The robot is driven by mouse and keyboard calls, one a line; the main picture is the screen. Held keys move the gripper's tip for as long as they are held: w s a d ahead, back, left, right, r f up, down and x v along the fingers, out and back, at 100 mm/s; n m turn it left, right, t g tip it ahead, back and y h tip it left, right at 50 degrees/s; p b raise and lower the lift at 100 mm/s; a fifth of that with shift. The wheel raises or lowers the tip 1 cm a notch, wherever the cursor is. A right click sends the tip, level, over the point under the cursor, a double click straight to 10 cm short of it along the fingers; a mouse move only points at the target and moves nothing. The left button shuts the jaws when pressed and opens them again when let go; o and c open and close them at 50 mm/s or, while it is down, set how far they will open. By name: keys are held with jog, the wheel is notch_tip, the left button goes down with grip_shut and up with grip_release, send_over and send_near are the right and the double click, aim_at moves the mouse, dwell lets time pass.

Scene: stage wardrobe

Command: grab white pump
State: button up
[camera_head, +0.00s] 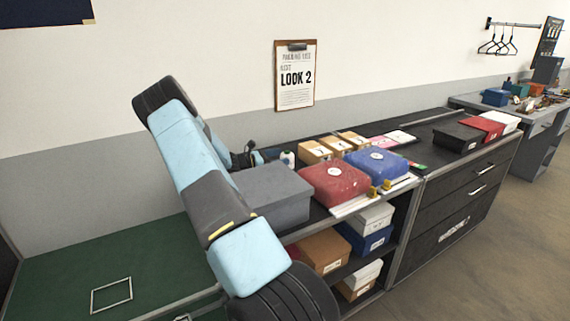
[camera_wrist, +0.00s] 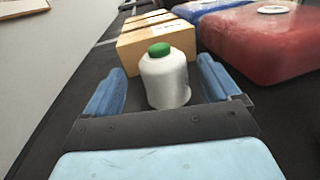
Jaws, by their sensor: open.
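No white pump in the sense of a shoe can be made out in either view. A white, rounded, bottle-like or cone-like thing with a green top (camera_wrist: 165,78) stands upright on the dark counter in the wrist view. It also shows small in the head view (camera_head: 288,158), partly behind my arm and the grey box. My gripper (camera_wrist: 161,68) is open, with a blue finger on each side of this white thing and a visible gap at both sides. In the head view my gripper (camera_head: 262,157) is low over the counter, partly hidden by my arm.
Cardboard boxes (camera_wrist: 155,42) stand just beyond the white thing. A red box (camera_head: 335,182) and a blue box (camera_head: 376,164) are to the right. A large grey box (camera_head: 270,192) stands close to my arm. The green surface (camera_head: 160,265) at left is mostly clear.

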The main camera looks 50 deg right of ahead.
aim_at(290, 155)
jog(key=x, duration=0.5)
jog(key=shift+d, duration=0.15)
jog(key=c, duration=1.3)
